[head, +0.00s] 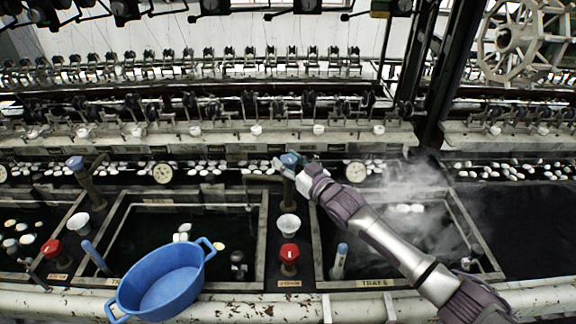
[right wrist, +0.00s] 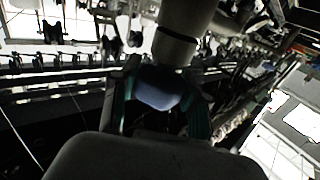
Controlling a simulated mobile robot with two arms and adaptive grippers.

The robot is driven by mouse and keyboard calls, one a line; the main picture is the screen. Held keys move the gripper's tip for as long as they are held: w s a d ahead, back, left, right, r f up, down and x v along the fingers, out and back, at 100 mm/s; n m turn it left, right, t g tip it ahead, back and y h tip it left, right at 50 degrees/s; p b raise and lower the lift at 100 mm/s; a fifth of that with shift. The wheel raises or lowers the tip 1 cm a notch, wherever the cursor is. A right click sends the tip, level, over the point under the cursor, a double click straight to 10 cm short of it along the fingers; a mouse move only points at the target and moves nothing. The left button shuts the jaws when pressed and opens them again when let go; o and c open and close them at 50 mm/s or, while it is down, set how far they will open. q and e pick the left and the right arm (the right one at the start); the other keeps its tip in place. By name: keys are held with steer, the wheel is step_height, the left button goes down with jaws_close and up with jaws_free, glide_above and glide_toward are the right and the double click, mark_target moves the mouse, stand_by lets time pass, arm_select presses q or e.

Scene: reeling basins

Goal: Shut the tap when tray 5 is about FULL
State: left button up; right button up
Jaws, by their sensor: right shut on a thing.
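Tray 5 (head: 374,283) is the dark, steaming basin at the right of the head view, named by a label on its front rim. A few white cocoons (head: 404,208) float at its back; steam and my right arm hide much of the water, and I cannot tell its level. A tap with a blue knob (head: 288,159) stands at the tray's back left corner. My right gripper (head: 293,165) is shut on this knob. The right wrist view shows the blue knob (right wrist: 162,92) between the green fingers. My left gripper is not in view.
A blue two-handled tub (head: 165,285) sits at the front left, over the neighbouring basin's edge. A white cup (head: 289,226) and a red steam valve (head: 289,256) stand between the basins. A blue-topped stick (head: 340,260) stands in tray 5. Another blue tap (head: 76,163) stands farther left.

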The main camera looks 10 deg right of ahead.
steer(key=shift+f+n+g+y+b, duration=0.1)
steer(key=shift+n+g+y+b, duration=0.55)
steer(key=shift+y+b, duration=0.3)
steer(key=o, duration=1.2)
steer(key=shift+c, duration=0.2)
steer(key=shift+s+d, duration=0.2)
steer(key=shift+s, duration=0.15)
steer(key=v, duration=1.1)
steer(key=shift+d, duration=0.1)
